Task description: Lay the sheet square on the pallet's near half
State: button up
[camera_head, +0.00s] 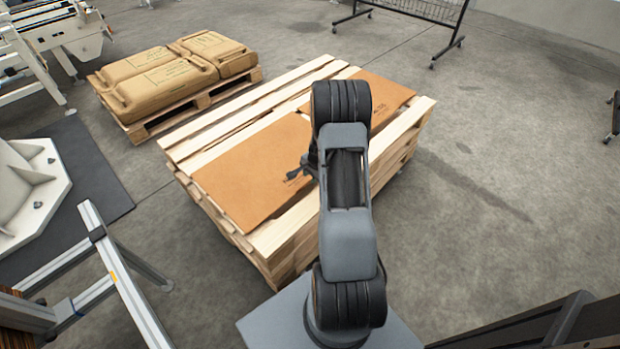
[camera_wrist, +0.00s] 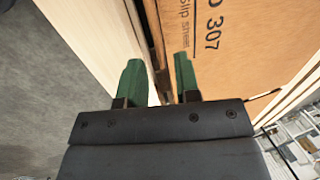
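A brown cardboard sheet surface (camera_head: 250,175) lies flat on top of the wooden pallet stack (camera_head: 285,240), covering its left part in the head view. A brown sheet surface with dark print (camera_head: 390,97) covers the right part. My arm hides where they meet, so I cannot tell for certain whether they are separate. In the wrist view a brown sheet (camera_wrist: 240,45) printed "Slip Sheet" and "307" fills the upper right. My gripper (camera_wrist: 159,70) has its green fingers apart, near the sheet's edge, with pale wood and a dark gap showing between them. No held sheet shows.
A second pallet (camera_head: 205,103) with brown sacks (camera_head: 165,85) stands behind to the left. A metal frame (camera_head: 95,240) is at the lower left, beside a dark mat (camera_head: 95,170). A wheeled rack (camera_head: 420,12) stands at the back.

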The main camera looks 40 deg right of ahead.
jog(key=s+a+r+n+p, duration=0.1)
jog(key=a+r+n, duration=0.15)
jog(key=r, duration=0.55)
jog(key=s+a+r+n+p, duration=0.15)
jog(key=a+r, duration=0.25)
jog(key=r, duration=0.4)
jog(key=s+a+r+n, duration=1.2)
jog(key=s+a, duration=0.2)
jog(key=a, duration=0.2)
jog(key=shift+a+h+b, duration=0.25)
jog(key=shift+h+b, duration=0.05)
jog(key=shift+b, duration=0.1)
jog(key=shift+r, duration=0.2)
jog(key=w+d+r+m+t+p, duration=0.1)
jog(key=w+r+p, duration=0.1)
jog(key=r+p, duration=0.6)
jog(key=w+r+m+t+p, duration=0.1)
jog(key=w+r+p, duration=0.1)
jog(key=r+p, duration=0.7)
jog(key=s+a+r+n+g+p, duration=0.1)
jog(key=s+r+n+p, duration=0.1)
jog(key=s+r+p, duration=0.2)
jog(key=shift+s+a+r, duration=0.2)
jog(key=shift+a+r, duration=0.1)
jog(key=shift+r, duration=0.15)
